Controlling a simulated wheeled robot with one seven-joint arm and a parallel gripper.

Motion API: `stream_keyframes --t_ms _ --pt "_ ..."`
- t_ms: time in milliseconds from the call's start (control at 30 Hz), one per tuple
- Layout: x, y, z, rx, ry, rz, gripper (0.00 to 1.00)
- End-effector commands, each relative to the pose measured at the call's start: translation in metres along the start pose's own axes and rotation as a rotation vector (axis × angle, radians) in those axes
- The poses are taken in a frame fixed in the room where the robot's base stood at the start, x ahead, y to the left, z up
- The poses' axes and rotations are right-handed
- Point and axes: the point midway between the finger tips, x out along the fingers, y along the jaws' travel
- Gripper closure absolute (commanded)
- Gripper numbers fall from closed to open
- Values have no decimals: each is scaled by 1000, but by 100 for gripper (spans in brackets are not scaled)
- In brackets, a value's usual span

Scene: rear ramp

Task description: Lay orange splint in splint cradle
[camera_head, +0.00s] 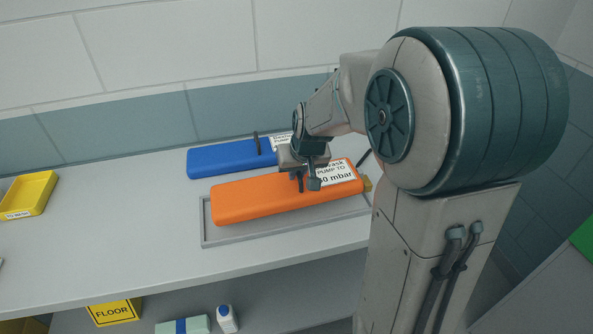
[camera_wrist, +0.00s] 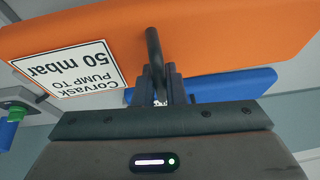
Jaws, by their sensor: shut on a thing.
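The orange splint (camera_head: 255,197) is a long padded bar with a white label reading 50 mbar. My gripper (camera_head: 308,182) is shut on its black handle; the wrist view shows the fingers (camera_wrist: 165,92) at this handle (camera_wrist: 154,50), with the orange splint (camera_wrist: 210,30) just beyond. The splint cradle (camera_head: 285,231) is a shallow grey tray on the bench. The splint is over the cradle and hides most of its inside and back rim. I cannot tell whether the splint touches the cradle floor.
A blue splint (camera_head: 225,158) with a black handle lies just behind, near the wall; it also shows in the wrist view (camera_wrist: 225,88). A yellow bin (camera_head: 28,195) stands at the far left. The bench (camera_head: 110,240) between is clear. A bottle (camera_head: 227,318) stands below.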

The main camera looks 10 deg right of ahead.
Motion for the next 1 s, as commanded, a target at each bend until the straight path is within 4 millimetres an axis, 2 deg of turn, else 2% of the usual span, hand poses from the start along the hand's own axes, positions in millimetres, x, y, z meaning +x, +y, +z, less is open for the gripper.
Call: stream_keyframes --t_ms 1000 --pt "3 2 2 19 2 -35 100"
